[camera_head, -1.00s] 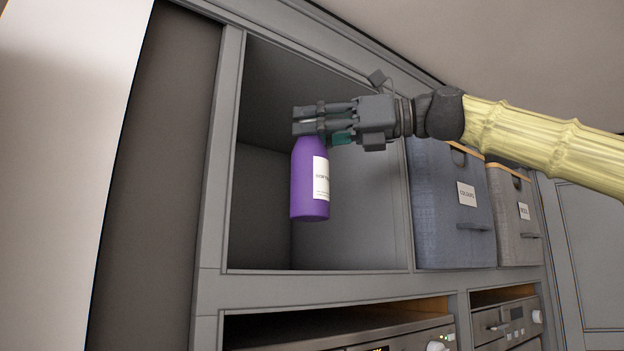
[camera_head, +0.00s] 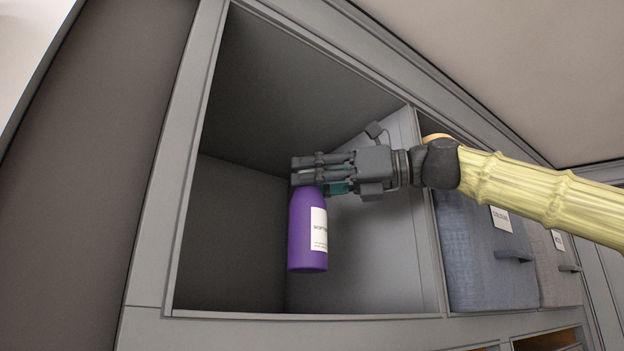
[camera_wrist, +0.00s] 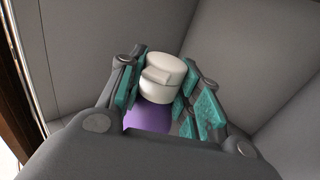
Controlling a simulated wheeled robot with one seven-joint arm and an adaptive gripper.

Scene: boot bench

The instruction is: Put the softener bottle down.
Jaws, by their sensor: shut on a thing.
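The softener bottle (camera_head: 306,238) is purple with a white label and hangs upright below my gripper (camera_head: 308,171) in the head view. My gripper is shut on the top of the bottle. In the wrist view, the bottle's white cap (camera_wrist: 161,80) sits between the teal finger pads of my gripper (camera_wrist: 160,85), with the purple shoulder below it. The bottle is in front of or inside the empty grey cubby (camera_head: 240,240). Its base shows just above the cubby's front lip in the picture, and I cannot tell whether it touches the cubby floor.
A blue fabric bin (camera_head: 478,250) and a grey fabric bin (camera_head: 555,265) with labels and handles fill the bays to the right. The cubby's left wall and right divider (camera_head: 408,240) bound the space. The cubby holds nothing else that I see.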

